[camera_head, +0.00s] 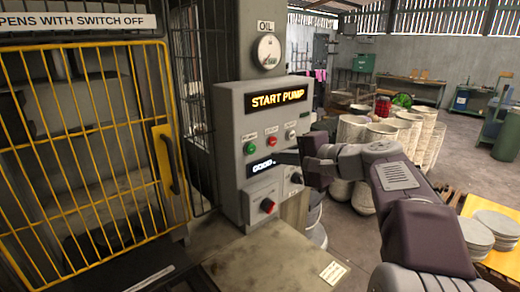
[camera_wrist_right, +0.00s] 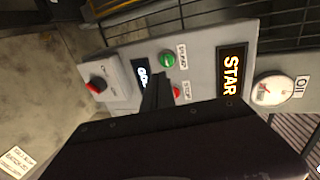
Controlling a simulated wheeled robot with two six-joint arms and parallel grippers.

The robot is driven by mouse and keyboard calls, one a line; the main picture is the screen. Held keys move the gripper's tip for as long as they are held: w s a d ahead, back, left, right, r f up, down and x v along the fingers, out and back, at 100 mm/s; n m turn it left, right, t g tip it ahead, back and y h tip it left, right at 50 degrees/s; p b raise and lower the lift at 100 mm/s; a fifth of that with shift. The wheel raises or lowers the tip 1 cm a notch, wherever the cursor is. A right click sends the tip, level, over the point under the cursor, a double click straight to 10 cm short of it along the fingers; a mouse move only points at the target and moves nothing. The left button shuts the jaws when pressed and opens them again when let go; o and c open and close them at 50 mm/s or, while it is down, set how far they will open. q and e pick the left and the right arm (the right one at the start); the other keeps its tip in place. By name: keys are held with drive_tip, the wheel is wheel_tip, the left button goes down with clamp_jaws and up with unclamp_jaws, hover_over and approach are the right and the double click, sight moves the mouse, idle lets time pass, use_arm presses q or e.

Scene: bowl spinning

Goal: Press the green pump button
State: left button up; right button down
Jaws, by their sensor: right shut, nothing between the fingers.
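The green pump button (camera_head: 250,148) is the left one in a row of buttons on a grey control panel (camera_head: 234,112). In the right wrist view the green button (camera_wrist_right: 167,59) shows uncovered, beyond the fingertips. My right gripper (camera_head: 281,156) is shut and empty, in front of the panel. In the head view it is right of and slightly below the green button. In the right wrist view its dark fingers (camera_wrist_right: 159,80) point towards the green button, with a visible gap in the picture. My left gripper is not in view.
A red button (camera_head: 272,140) sits beside the green one. The panel display (camera_head: 278,98) reads START PUMP. Below are a small display (camera_head: 263,166) and a red knob (camera_head: 268,206). A yellow cage door (camera_head: 75,120) stands at left. An oil gauge (camera_head: 268,50) is above.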

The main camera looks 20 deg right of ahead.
sight(252, 151)
drive_tip(key=x, duration=0.2)
drive_tip(key=p+x, duration=0.1)
drive_tip(key=x, duration=0.2)
drive_tip(key=r+p+x, duration=0.1)
drive_tip(key=x, duration=0.2)
drive_tip(key=shift+w, duration=0.3)
